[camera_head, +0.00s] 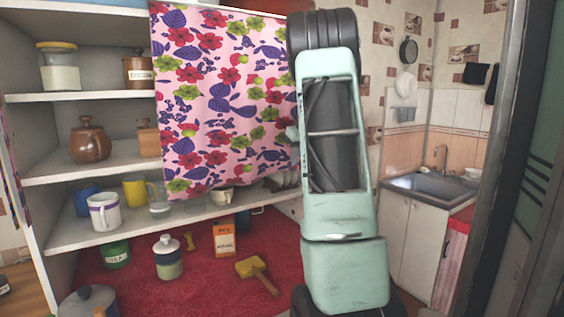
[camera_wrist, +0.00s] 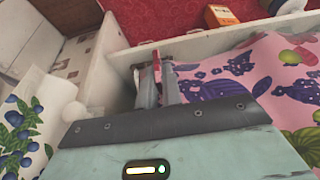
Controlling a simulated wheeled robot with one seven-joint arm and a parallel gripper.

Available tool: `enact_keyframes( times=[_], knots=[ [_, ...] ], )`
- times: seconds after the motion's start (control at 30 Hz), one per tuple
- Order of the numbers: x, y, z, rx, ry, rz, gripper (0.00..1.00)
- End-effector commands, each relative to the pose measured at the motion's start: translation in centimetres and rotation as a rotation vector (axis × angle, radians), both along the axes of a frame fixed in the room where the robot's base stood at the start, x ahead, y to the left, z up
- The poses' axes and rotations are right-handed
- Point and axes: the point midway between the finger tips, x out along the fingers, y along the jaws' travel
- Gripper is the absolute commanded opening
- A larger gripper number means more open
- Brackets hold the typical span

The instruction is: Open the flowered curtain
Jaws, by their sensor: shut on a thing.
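The flowered curtain (camera_head: 222,95) is pink with red, blue and green flowers. It hangs in front of the middle and right of the shelves, and the left part of the shelves is uncovered. In the wrist view the curtain (camera_wrist: 242,82) spreads to the right of my fingers. My gripper (camera_wrist: 157,62) is shut on the curtain's edge, with a bit of pink-red cloth between the fingertips. In the head view my arm covers the curtain's right edge and hides the gripper.
The shelves hold jars, a brown pot (camera_head: 88,140), a white mug (camera_head: 105,212) and a yellow mug (camera_head: 137,191). A sink (camera_head: 432,187) is at the right.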

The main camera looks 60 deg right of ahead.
Motion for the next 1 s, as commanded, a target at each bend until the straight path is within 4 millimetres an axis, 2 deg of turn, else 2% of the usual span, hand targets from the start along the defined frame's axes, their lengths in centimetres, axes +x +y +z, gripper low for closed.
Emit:
enact_keyframes(
  times=[0.2,0.57,0.6,0.63,0.67,1.0],
  knots=[
    [-0.71,-1.22,0.12,-0.001,0.000,0.000,0.00],
    [-0.71,-1.27,0.14,-0.002,-0.001,0.001,0.00],
    [-0.71,-1.27,0.14,-0.002,-0.001,0.001,0.18],
    [-0.71,-1.27,0.14,-0.002,-0.001,0.001,0.27],
    [-0.71,-1.26,0.13,-0.002,0.000,0.001,0.29],
    [-0.83,-1.20,0.38,-0.002,-0.001,0.001,0.29]
  ],
)
